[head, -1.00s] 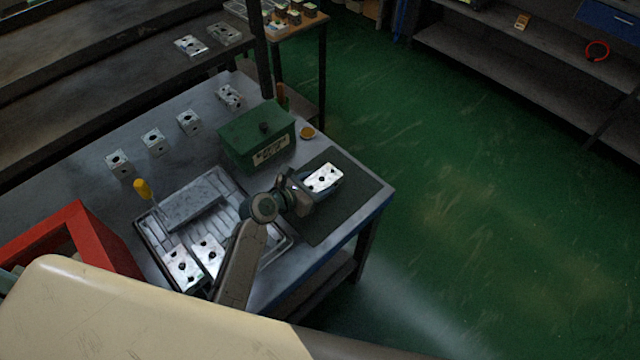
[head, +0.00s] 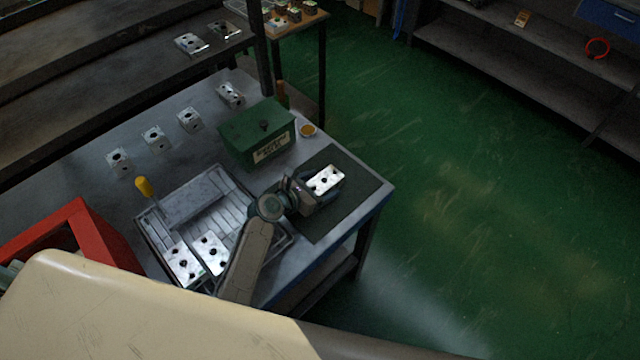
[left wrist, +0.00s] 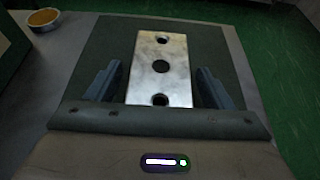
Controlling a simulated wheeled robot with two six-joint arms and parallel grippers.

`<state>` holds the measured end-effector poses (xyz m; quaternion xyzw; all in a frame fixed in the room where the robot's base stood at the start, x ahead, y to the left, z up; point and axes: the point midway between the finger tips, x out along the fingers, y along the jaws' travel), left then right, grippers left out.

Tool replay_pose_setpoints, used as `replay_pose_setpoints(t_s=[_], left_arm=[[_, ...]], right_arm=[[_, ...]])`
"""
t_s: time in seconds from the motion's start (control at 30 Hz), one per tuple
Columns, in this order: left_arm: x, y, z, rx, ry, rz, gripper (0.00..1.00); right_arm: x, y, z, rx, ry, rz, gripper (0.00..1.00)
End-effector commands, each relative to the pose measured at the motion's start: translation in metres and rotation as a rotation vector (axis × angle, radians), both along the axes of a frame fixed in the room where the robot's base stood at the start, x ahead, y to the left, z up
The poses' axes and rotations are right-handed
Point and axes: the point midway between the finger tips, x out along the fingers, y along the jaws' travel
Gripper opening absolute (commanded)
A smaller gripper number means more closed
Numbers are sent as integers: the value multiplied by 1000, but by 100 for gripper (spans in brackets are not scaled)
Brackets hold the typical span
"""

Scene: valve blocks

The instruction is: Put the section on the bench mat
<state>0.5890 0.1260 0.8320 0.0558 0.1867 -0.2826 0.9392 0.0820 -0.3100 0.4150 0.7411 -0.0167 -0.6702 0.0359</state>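The section, a bright metal block with a row of dark holes, shows in the head view (head: 326,179) over the dark bench mat (head: 345,212). In the left wrist view the section (left wrist: 160,72) is centred over the mat (left wrist: 215,50) and seems to lie on it. My left gripper (head: 311,190) reaches it from the left. In the left wrist view its fingers (left wrist: 160,85) stand on both sides of the section, with a narrow gap at each side, so it looks open. The section's underside is hidden. My right gripper is not in view.
A grey tray (head: 240,188) with two similar blocks (head: 183,264) lies to the left, near a red frame (head: 90,232). Several blocks stand along the bench's back.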

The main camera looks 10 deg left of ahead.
Motion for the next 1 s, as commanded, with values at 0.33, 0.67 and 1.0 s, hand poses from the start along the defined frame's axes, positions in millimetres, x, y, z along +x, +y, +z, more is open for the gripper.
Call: replay_pose_setpoints(t_s=[0.33, 0.67, 1.0], left_arm=[[-6, 4, 4, 3, -1, 0, 74], [-57, 38, 27, 5, -1, -1, 74], [-91, 60, 47, 2, -1, -1, 74]], right_arm=[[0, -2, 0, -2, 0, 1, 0], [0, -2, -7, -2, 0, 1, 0], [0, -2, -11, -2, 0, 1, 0]])
